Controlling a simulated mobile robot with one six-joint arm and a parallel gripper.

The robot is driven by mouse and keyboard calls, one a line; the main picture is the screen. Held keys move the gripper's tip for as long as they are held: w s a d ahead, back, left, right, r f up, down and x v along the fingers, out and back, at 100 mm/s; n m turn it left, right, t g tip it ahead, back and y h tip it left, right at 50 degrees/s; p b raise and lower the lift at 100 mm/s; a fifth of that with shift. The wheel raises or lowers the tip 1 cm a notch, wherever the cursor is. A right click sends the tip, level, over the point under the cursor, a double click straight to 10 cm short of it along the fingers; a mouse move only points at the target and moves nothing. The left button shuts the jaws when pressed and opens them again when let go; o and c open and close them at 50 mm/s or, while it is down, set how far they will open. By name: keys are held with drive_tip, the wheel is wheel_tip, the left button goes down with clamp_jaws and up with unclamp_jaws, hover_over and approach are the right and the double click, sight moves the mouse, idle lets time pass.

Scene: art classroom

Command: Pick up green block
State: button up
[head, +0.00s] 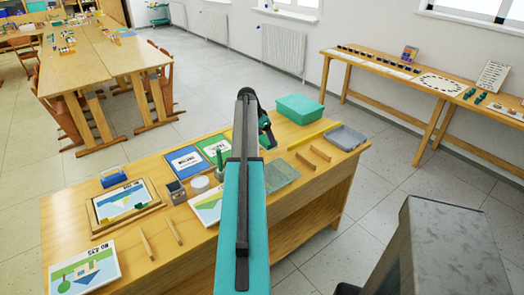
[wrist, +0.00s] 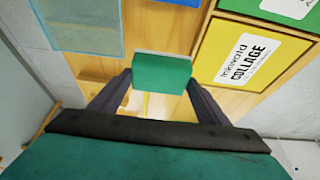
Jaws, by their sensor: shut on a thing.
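The green block (wrist: 163,74) sits between the two dark fingers of my gripper (wrist: 160,84) in the wrist view. The fingers are shut on its sides, and the wooden table top (wrist: 150,35) shows beyond it. In the head view my gripper (head: 267,136) is over the far part of the table, mostly behind my own arm. I cannot clearly make out the block there.
A teal box (head: 300,109), a grey tray (head: 346,138) and a translucent tray (head: 281,175) are right of my arm. Blue (head: 187,161) and green (head: 214,148) labelled panels lie left. A yellow COLLAGE panel (wrist: 240,55) is close by the block in the wrist view.

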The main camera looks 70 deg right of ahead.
drive_tip(key=shift+r, duration=1.45)
